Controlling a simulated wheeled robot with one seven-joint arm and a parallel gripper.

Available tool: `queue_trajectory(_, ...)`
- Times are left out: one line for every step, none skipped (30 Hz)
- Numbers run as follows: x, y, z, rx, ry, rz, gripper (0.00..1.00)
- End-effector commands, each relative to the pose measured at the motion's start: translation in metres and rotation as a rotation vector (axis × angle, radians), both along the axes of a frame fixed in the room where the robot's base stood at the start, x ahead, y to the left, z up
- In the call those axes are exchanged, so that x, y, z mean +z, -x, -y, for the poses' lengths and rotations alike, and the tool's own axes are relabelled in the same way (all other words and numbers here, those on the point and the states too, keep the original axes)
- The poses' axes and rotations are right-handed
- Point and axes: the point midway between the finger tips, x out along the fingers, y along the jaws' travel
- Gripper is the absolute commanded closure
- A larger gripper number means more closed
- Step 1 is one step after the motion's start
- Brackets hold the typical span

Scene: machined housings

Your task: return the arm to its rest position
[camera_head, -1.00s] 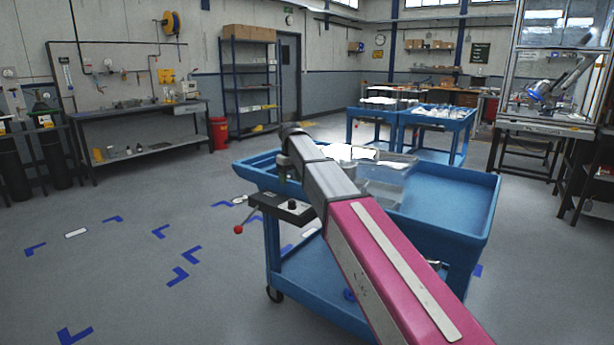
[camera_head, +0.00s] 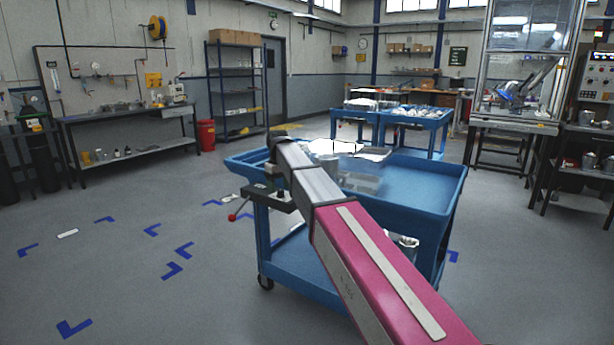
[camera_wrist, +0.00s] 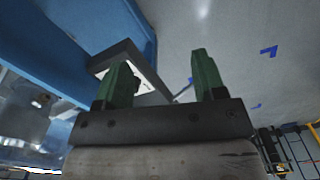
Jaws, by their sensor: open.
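My gripper (camera_wrist: 160,78) is open in the wrist view, with two green fingers spread apart and nothing held between them. Behind the left finger a dark box (camera_wrist: 117,58) with a pale face sits by the blue cart (camera_wrist: 58,38). In the head view my pink and grey arm reaches over the near left corner of the blue cart (camera_head: 425,178). The gripper end is mostly hidden there behind the arm, close above the dark box (camera_head: 284,201) with its red-knobbed lever. Whether the fingers touch the box cannot be told.
A clear bin (camera_head: 362,183) and pale parts lie on the cart's top tray. Another blue cart (camera_head: 416,120) stands behind it. A workbench (camera_head: 128,110) and shelf rack (camera_head: 237,85) line the back left.

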Motion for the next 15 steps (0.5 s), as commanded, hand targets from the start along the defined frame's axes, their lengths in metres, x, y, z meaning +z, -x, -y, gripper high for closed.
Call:
queue_trajectory(-0.006, 0.004, 0.006, -0.009, 0.0, 0.0, 0.36)
queue_trajectory(-0.01, 0.005, 0.009, -0.015, 0.0, 0.0, 0.36)
queue_trajectory(-0.015, 0.006, 0.013, -0.022, 0.0, 0.0, 0.36)
queue_trajectory(-0.019, 0.007, 0.016, -0.028, 0.0, 0.0, 0.36)
queue_trajectory(-0.023, 0.009, 0.019, -0.034, 0.001, -0.001, 0.36)
queue_trajectory(-0.029, 0.011, 0.024, -0.044, 0.0, -0.001, 0.36)
queue_trajectory(-0.034, 0.012, 0.028, -0.051, 0.0, -0.001, 0.36)
queue_trajectory(-0.038, 0.014, 0.032, -0.058, 0.0, 0.0, 0.36)
queue_trajectory(-0.046, 0.017, 0.038, -0.07, 0.0, 0.0, 0.36)
queue_trajectory(-0.052, 0.019, 0.043, -0.079, 0.0, -0.001, 0.36)
queue_trajectory(-0.058, 0.022, 0.049, -0.089, 0.0, -0.001, 0.36)
queue_trajectory(-0.066, 0.025, 0.055, -0.102, 0.0, -0.001, 0.36)
queue_trajectory(-0.073, 0.028, 0.061, -0.113, 0.0, 0.0, 0.36)
queue_trajectory(-0.08, 0.031, 0.067, -0.125, 0.0, -0.001, 0.36)
queue_trajectory(-0.09, 0.037, 0.076, -0.142, 0.001, -0.002, 0.36)
